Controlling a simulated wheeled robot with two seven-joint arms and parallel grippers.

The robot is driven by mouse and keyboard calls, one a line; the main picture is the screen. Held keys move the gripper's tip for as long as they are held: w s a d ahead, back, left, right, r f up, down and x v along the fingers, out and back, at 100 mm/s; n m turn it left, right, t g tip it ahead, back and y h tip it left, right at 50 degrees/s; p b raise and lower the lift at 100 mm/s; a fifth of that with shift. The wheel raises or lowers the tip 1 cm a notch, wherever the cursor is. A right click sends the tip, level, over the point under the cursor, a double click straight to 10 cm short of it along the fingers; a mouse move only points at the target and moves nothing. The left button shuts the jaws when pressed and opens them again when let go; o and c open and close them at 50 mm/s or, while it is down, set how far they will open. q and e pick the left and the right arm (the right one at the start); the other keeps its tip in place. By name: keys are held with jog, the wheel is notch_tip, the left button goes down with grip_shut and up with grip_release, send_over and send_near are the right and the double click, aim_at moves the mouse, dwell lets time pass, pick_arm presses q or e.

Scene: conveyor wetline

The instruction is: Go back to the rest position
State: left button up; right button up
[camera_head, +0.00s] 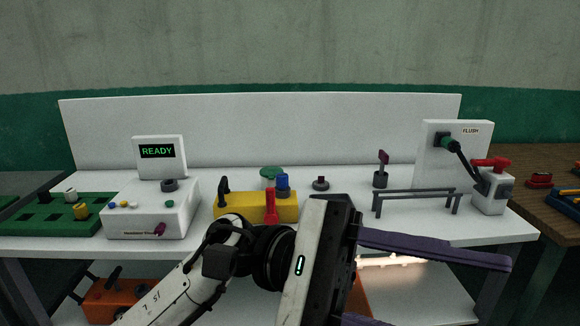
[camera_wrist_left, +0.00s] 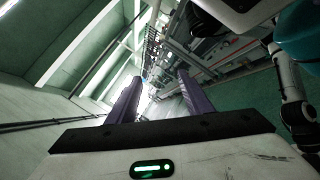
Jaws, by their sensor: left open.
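My left gripper (camera_head: 440,292) reaches in from the lower left, in front of the white bench. Its two purple fingers are apart and point right; the lower one is mostly cut off by the bottom edge. In the left wrist view, both fingers (camera_wrist_left: 159,88) stand apart with nothing between them. The gripper is empty and appears clear of the bench items. My right gripper is not seen. A white and black arm link of mine (camera_wrist_left: 291,100) shows at the right of the left wrist view.
The white bench (camera_head: 350,228) holds a READY display (camera_head: 160,157), a white control box (camera_head: 150,208), a yellow block (camera_head: 235,207), a grey rail (camera_head: 415,193) and a FLUSH panel (camera_head: 430,165). A green board (camera_head: 60,228) lies left. An orange box (camera_head: 115,300) is below.

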pick_arm(q)
jog(key=w+a+f+n+t+h, duration=0.1)
jog(key=w+a+n+t+h, duration=0.25)
jog(key=w+n+t, duration=0.6)
jog(key=w+a+f+n+t+h, duration=0.1)
jog(key=w+a+n+t+h, duration=0.35)
jog(key=n, duration=1.05)
jog(key=w+a+f+n+t+y, duration=0.3)
jog(key=f+n+t+y, duration=0.4)
jog(key=n, duration=0.5)
jog(key=w+a+f+n+t+y, duration=0.3)
jog(key=f+n+t+y, duration=0.2)
jog(key=f+n+t, duration=0.45)
jog(key=s+a+f+n+g+y, duration=0.2)
jog(key=s+a+f+n+y, duration=0.15)
jog(key=f+n, duration=0.4)
jog(key=s+a+f+n+g+y, duration=0.2)
jog(key=s+a+f+n+y, duration=0.15)
jog(key=f, duration=0.65)
jog(key=s+a+f+n+g+y, duration=0.2)
jog(key=s+a+f+n+g, duration=0.15)
jog(key=f+n, duration=0.35)
jog(key=s+a+f+n+g+y, duration=0.1)
jog(key=s+a+f+n+g, duration=0.2)
jog(key=s+f, duration=0.7)
jog(key=shift+s+a+n, duration=0.15)
jog(key=shift+a+n, duration=0.5)
jog(key=shift+n, duration=0.15)
jog(key=shift+f, duration=0.1)
